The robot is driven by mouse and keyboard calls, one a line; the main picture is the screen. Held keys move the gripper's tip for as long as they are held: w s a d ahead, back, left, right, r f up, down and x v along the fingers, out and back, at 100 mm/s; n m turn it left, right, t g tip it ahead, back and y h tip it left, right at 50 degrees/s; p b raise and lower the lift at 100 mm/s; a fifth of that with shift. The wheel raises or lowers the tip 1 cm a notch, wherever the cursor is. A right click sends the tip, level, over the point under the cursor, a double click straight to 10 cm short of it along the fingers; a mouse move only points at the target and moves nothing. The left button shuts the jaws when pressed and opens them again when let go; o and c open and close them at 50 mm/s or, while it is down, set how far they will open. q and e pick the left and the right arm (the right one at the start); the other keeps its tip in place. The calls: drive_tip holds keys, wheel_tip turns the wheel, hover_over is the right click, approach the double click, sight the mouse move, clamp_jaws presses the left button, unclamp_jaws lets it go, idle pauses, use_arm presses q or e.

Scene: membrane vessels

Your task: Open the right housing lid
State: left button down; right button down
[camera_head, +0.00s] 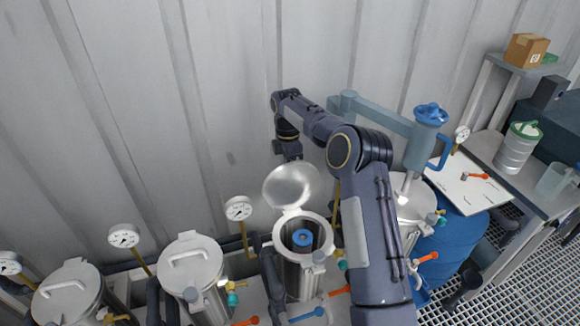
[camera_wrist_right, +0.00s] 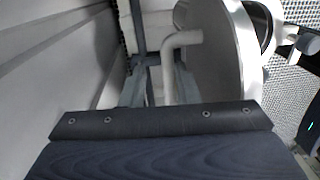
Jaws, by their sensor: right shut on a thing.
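The right housing is a steel cylinder (camera_head: 300,275) with a bright round rim, in the middle of the head view. Its lid (camera_head: 292,186) stands raised and tilted back at the far side of the rim. A blue round part (camera_head: 302,238) shows inside the open mouth. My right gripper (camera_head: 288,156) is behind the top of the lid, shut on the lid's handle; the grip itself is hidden. In the right wrist view the pale handle (camera_wrist_right: 180,40) and the lid (camera_wrist_right: 225,60) stand close ahead of the gripper (camera_wrist_right: 160,120). My left gripper is not in view.
Two closed housings (camera_head: 190,262) (camera_head: 73,292) with handled lids stand at the left. A gauge (camera_head: 238,208) is beside the open housing. A blue-grey swing arm (camera_head: 375,112) and blue drum (camera_head: 450,240) are at the right. A corrugated wall (camera_head: 220,80) is close behind.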

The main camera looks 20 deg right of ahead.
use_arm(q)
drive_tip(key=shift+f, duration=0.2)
use_arm(e)
drive_tip(key=f, duration=0.2)
drive_tip(key=shift+w+d+f, duration=0.1)
drive_tip(key=shift+w+f, duration=0.2)
drive_tip(key=shift+f, duration=0.05)
drive_tip(key=c, duration=1.5)
unclamp_jaws()
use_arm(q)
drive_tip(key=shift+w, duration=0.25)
use_arm(e)
drive_tip(key=shift+o, duration=0.2)
drive_tip(key=shift+w+f, duration=0.15)
drive_tip(key=shift+w, duration=0.15)
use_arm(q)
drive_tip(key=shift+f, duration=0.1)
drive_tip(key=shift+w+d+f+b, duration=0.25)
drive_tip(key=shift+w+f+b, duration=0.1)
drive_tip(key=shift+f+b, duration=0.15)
use_arm(e)
wheel_tip(320, 180, up, 11)
drive_tip(key=shift+w+t, duration=0.3)
drive_tip(key=shift+w, duration=0.1)
